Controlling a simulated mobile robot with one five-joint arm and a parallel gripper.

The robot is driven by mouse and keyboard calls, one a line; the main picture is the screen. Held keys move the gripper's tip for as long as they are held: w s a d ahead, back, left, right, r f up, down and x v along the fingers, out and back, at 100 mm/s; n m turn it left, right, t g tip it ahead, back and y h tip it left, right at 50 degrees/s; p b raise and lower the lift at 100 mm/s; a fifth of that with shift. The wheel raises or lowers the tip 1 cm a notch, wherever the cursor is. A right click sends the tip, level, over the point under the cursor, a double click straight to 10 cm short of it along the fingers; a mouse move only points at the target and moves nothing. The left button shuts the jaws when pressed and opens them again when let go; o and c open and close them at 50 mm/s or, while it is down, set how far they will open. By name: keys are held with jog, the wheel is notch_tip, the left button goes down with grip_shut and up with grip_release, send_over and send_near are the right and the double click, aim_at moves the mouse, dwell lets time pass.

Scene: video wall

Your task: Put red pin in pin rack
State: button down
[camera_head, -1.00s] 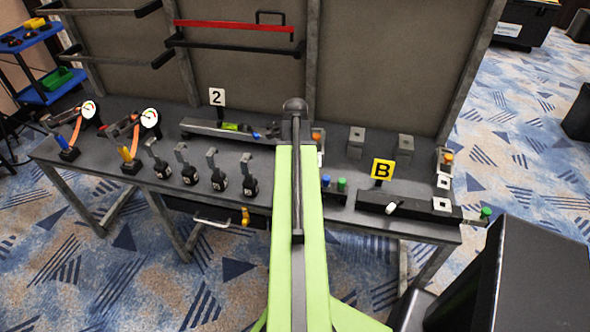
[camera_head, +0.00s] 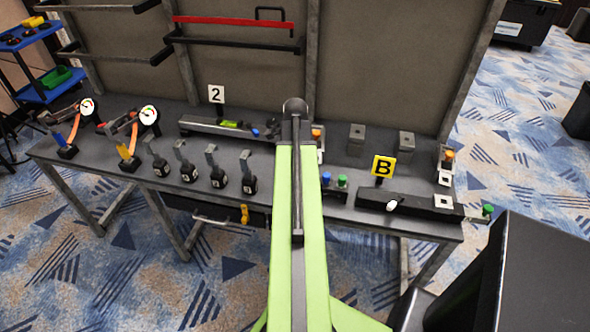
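I cannot make out a red pin in this view. Small pins with coloured heads stand on the bench: a blue-headed pin (camera_head: 326,179) and a green-headed pin (camera_head: 342,181) side by side just right of my arm, and another green-headed pin (camera_head: 488,210) at the right end. I cannot tell for sure which fixture is the pin rack. A long black block (camera_head: 425,204) lies at the front right, with a white peg at its left and a white square on top. My green arm reaches forward over the bench middle; its far end hides my gripper and the bench behind it.
The dark bench (camera_head: 200,143) carries a yellow B sign (camera_head: 383,167), a white 2 sign (camera_head: 216,94), several black-based levers and two gauges at the left. A red bar (camera_head: 235,23) hangs on the back panel. A black box shape fills the lower right.

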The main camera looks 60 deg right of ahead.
jog(key=shift+f, duration=0.35)
jog(key=c, duration=0.6)
grip_release()
notch_tip(320, 180, up, 7)
jog(key=p, duration=0.6)
jog(key=shift+r+p, duration=0.15)
jog(key=shift+p, duration=0.25)
dwell(0.4)
